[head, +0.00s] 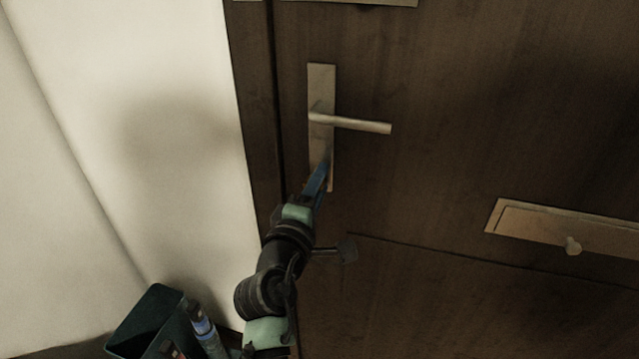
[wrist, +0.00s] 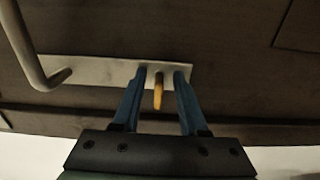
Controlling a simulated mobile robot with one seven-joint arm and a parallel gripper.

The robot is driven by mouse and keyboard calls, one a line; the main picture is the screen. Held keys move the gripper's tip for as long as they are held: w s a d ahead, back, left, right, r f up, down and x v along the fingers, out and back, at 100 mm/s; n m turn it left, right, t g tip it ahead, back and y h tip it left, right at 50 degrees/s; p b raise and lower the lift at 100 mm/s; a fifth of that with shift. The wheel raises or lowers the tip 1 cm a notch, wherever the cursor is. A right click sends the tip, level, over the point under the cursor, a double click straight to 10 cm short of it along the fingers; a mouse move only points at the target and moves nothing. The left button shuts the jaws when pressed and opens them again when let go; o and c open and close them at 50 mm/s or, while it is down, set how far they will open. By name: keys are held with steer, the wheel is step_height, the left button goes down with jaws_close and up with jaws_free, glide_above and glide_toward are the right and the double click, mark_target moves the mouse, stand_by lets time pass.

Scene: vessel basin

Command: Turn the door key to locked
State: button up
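The key (wrist: 158,94) shows in the wrist view as a small yellow-orange piece standing out from the pale metal lock plate (wrist: 100,71), near one end of it. My gripper (wrist: 160,76) has its two blue fingers apart, one on each side of the key, with a gap on both sides. The fingertips are close to the plate. In the head view my gripper (head: 324,172) reaches the lower end of the upright plate (head: 320,82) on the dark wooden door (head: 470,90). The key is hidden there behind the fingers.
A lever handle (head: 360,124) sticks out to the right above my gripper; it also shows at the left of the wrist view (wrist: 28,50). A letter slot (head: 560,224) is at the right. A dark bin (head: 150,318) stands at lower left by the white wall (head: 120,150).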

steer(key=v, duration=1.3)
steer(key=shift+p, duration=0.3)
